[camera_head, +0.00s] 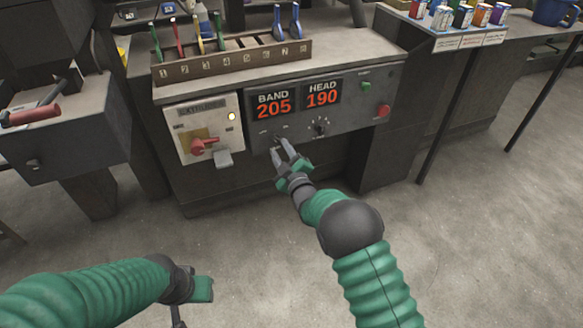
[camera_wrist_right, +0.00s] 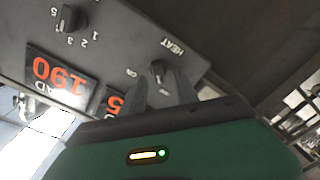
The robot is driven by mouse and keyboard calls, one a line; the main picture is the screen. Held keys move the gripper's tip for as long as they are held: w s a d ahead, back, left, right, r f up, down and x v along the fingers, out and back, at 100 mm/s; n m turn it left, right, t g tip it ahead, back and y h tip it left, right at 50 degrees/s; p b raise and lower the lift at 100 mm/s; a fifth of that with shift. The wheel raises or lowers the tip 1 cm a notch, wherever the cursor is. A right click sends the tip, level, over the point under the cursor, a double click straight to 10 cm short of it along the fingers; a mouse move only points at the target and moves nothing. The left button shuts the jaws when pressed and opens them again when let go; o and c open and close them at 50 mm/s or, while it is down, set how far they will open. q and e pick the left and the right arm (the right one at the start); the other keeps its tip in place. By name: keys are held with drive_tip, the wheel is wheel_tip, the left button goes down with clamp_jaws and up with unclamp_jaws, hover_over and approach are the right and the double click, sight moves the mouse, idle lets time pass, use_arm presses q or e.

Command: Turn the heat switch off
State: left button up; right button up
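The heat switch (camera_wrist_right: 163,70) is a small dark knob on the grey control panel (camera_head: 348,112), marked HEAT with ON and OFF in the right wrist view. In the head view it sits below the BAND display, partly hidden by my right gripper (camera_head: 282,150). In the right wrist view, the gripper's two fingers (camera_wrist_right: 169,82) are apart, with their tips close to the knob; I cannot tell whether they touch it. My left gripper (camera_head: 190,305) is low at the lower left, away from the panel, its fingers mostly hidden.
The BAND display (camera_head: 274,106) reads 205 and the HEAD display (camera_head: 321,97) reads 190. A numbered dial (camera_head: 320,129), a green button (camera_head: 366,86) and a red button (camera_head: 383,110) share the panel. A cream box with a red rotary handle (camera_head: 204,146) is left of it.

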drive_tip(key=p+v, duration=0.3)
drive_tip(key=v, duration=1)
drive_tip(key=shift+s+p, duration=0.2)
drive_tip(key=shift+p, duration=0.15)
